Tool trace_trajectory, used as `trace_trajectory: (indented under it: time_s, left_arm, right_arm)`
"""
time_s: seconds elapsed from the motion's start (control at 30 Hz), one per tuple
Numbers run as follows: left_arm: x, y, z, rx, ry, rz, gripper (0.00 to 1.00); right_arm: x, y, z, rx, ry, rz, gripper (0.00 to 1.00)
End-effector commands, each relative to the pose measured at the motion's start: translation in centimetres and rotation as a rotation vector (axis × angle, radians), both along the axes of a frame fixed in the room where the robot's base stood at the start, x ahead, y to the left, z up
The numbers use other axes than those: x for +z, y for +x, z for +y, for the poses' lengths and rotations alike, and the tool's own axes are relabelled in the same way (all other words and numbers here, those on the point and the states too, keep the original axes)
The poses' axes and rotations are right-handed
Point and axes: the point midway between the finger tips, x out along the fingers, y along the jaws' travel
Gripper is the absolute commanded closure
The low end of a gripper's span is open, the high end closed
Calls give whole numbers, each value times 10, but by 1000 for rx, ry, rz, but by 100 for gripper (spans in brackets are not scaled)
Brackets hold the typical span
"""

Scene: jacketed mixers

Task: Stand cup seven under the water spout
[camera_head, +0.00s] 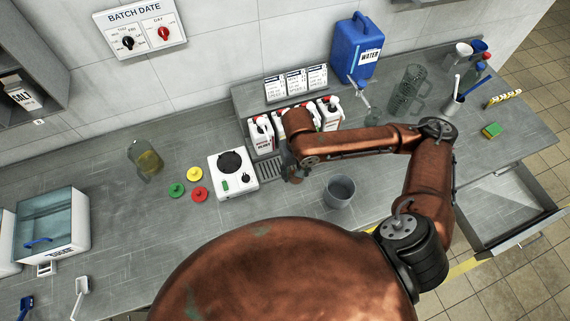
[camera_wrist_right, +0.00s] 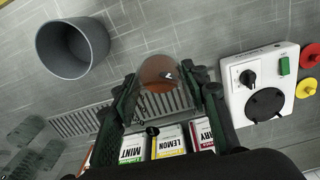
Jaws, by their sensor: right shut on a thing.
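My right gripper (camera_wrist_right: 163,80) is shut on a small round cup (camera_wrist_right: 158,75), seen from above in the wrist view. The cup looks brownish inside and has a small dark and white mark that I cannot read as a number. In the head view the right gripper (camera_head: 292,176) is at the drip grille (camera_head: 268,168), and the arm hides the cup. The grille (camera_wrist_right: 70,122) lies beneath the fingers in the wrist view; I cannot tell whether the cup touches it. A blue water container (camera_head: 355,52) stands on the shelf at the back. My left gripper is not in view.
Labelled bottles (camera_head: 262,133) stand behind the grille. A white hotplate (camera_head: 233,174) is left of it, with coloured lids (camera_head: 200,194) beside it. A grey bucket (camera_head: 340,191) stands to the right. A glass jug (camera_head: 146,160) is farther left.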

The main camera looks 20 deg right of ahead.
Motion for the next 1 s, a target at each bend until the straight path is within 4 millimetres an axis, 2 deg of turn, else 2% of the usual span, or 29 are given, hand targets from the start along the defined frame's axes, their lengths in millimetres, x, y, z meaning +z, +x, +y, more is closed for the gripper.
trace_trajectory:
  time_s: [0.03,0.13,0.23,0.4,0.57,0.73,1.0]
  left_arm:
    - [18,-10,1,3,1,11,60]
    - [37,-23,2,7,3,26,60]
    - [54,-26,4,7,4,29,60]
    - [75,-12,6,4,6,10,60]
    - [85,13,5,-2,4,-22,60]
    - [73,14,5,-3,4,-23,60]
    - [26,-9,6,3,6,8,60]
  right_arm:
    - [2,-14,-1,-30,2,10,82]
    - [-7,-35,-4,-101,1,10,82]
    - [-13,-56,-5,-168,3,9,82]
    - [-18,-85,-5,-265,5,5,82]
    - [-20,-99,-6,-317,5,2,82]
    - [-28,-95,-7,-330,4,-5,82]
    - [-45,-67,-11,-329,4,-6,82]
